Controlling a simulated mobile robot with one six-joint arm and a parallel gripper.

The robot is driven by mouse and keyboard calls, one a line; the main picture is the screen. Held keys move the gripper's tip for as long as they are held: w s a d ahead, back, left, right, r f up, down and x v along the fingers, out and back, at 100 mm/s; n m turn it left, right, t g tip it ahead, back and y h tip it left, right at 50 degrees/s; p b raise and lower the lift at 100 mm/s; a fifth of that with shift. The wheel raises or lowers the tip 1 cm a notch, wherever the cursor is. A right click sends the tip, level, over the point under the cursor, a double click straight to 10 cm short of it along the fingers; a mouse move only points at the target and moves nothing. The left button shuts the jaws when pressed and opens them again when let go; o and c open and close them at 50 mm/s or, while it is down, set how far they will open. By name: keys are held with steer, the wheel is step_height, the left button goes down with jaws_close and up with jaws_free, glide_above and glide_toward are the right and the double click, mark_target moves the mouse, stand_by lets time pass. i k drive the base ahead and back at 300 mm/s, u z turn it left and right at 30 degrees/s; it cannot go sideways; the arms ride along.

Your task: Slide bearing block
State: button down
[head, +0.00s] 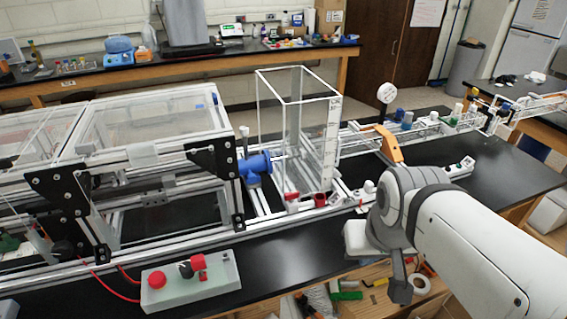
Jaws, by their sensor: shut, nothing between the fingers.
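The aluminium extrusion frame (160,240) runs along the black bench, from the left edge toward the back right. I cannot tell for sure which part on its rails is the bearing block. Small red parts (291,203) sit on the rails at the foot of a clear tall box, and a blue cylindrical fitting (256,164) is clamped to its left. My gripper (400,290) is at the lower right, in front of the bench's front edge and apart from the rails. It is shut and empty; its fingertips are small and partly hidden by my wrist.
A clear tall box (300,130) stands mid-frame. An orange bracket (388,145) and a round gauge (386,92) rise to its right. A control box with red buttons (190,282) lies at the front left. Bare bench top shows between it and my arm.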

mark_target(250, 168)
steer(key=z, duration=1.2)
steer(key=k, duration=1.35)
steer(key=u, duration=1.1)
steer(key=i, duration=1.05)
steer(key=u, duration=0.1)
